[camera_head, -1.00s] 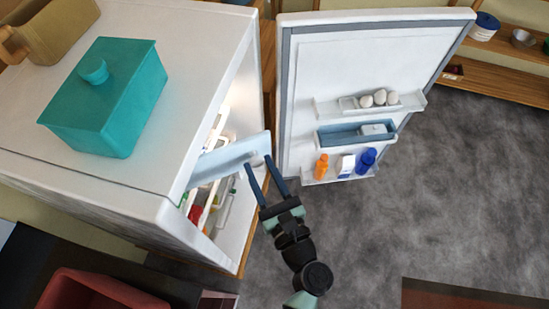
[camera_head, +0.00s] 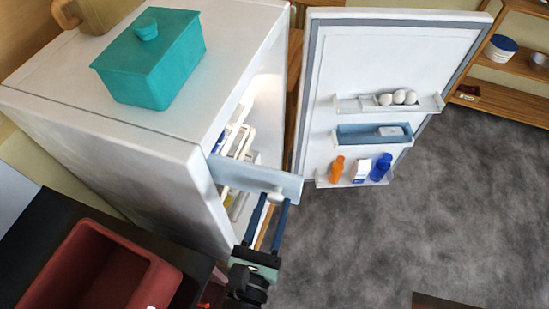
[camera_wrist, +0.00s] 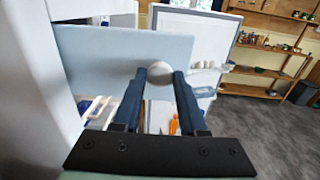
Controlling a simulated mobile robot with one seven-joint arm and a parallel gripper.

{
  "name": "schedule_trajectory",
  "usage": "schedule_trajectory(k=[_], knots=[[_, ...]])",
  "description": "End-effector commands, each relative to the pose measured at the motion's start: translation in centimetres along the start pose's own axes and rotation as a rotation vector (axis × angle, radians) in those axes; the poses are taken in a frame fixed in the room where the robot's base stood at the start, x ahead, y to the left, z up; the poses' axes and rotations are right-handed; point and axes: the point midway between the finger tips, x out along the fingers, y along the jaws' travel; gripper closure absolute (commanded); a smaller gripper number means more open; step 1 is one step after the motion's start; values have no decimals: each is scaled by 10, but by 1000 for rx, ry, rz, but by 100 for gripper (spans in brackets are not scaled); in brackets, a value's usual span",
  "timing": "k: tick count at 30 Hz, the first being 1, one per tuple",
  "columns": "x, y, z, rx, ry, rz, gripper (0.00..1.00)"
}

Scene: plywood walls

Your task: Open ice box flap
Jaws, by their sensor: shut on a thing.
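The ice box flap (camera_head: 238,178) is a pale blue panel at the top of the white fridge's (camera_head: 95,150) opening. It stands swung outward from the fridge, and it also shows in the wrist view (camera_wrist: 100,60). A round whitish knob (camera_wrist: 160,73) sits near the flap's free end. My gripper (camera_head: 272,200) has its two dark blue fingers on either side of this knob. It is shut on the knob, as the wrist view (camera_wrist: 160,78) shows. The fridge door (camera_head: 390,70) stands wide open to the right. The compartment behind the flap is mostly hidden.
Door racks hold white eggs (camera_head: 398,97), an orange bottle (camera_head: 337,168) and a blue bottle (camera_head: 380,167). A teal lidded box (camera_head: 150,65) stands on the fridge. A red bin (camera_head: 95,270) is at lower left. Wooden shelves (camera_head: 500,100) stand at right. The grey floor (camera_head: 450,200) is clear.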

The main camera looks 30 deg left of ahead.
Motion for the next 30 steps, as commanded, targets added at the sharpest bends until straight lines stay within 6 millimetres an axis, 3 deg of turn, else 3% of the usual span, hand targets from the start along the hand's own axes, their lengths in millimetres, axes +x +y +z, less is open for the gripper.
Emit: schedule_trajectory(k=[13,14,18,30], knots=[[0,0,1,-1,-1,-10,100],[0,0,1,-1,-1,-10,57],[0,0,1,-1,-1,-10,31],[0,0,0,0,-1,-9,29]])
